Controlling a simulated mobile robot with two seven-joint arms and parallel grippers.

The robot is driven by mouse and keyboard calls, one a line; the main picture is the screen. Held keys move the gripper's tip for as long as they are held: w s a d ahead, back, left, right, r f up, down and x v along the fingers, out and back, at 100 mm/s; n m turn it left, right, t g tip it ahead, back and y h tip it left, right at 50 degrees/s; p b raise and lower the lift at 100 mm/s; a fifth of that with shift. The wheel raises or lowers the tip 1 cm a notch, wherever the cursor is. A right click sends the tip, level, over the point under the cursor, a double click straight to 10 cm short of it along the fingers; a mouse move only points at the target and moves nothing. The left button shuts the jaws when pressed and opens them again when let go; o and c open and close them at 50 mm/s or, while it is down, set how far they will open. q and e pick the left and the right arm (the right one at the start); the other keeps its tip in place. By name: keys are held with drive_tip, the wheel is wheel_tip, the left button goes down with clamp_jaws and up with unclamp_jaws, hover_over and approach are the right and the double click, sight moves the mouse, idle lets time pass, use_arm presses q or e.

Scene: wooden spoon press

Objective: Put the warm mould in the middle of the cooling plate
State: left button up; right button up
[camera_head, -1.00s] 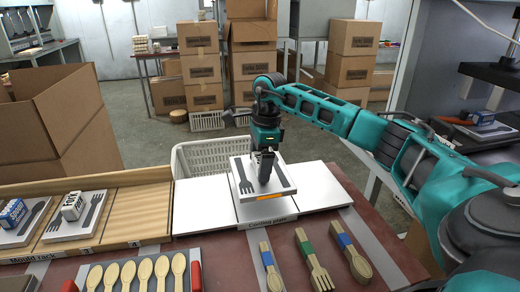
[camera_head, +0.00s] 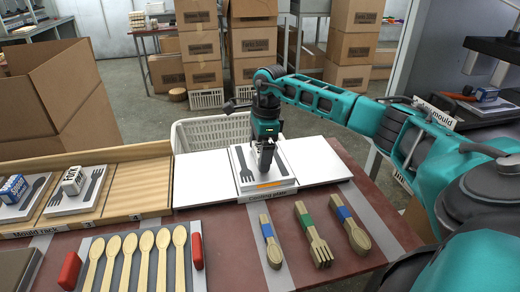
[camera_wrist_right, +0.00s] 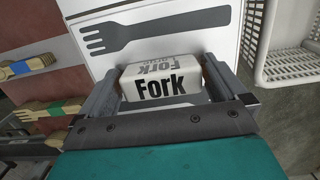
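The warm mould (camera_head: 284,178) is a white slab with dark fork shapes and an orange strip on its front edge. Its white block handle marked "Fork" (camera_wrist_right: 165,86) sits between the fingers of my right gripper (camera_head: 263,163), which is shut on it. The mould is over the middle part of the cooling plate (camera_head: 325,170), a wide pale metal plate labelled at its front. It looks level and on or just above the plate; I cannot tell if it touches. The gripper hides part of the mould's face. My left gripper is not in view.
A mould rack (camera_head: 137,190) with further moulds and an empty bay stands to the left. Wooden spoons on a tray (camera_head: 180,230) and banded cutlery bundles (camera_head: 312,232) lie in front. A white basket (camera_head: 215,132) stands behind the plate. The plate's two sides are bare.

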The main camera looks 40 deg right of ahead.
wheel_tip(320, 180, up, 12)
drive_tip(key=d+p, duration=0.1)
drive_tip(key=p, duration=0.1)
drive_tip(key=shift+s+d+r, duration=0.15)
drive_tip(key=shift+s, duration=0.2)
idle(0.6)
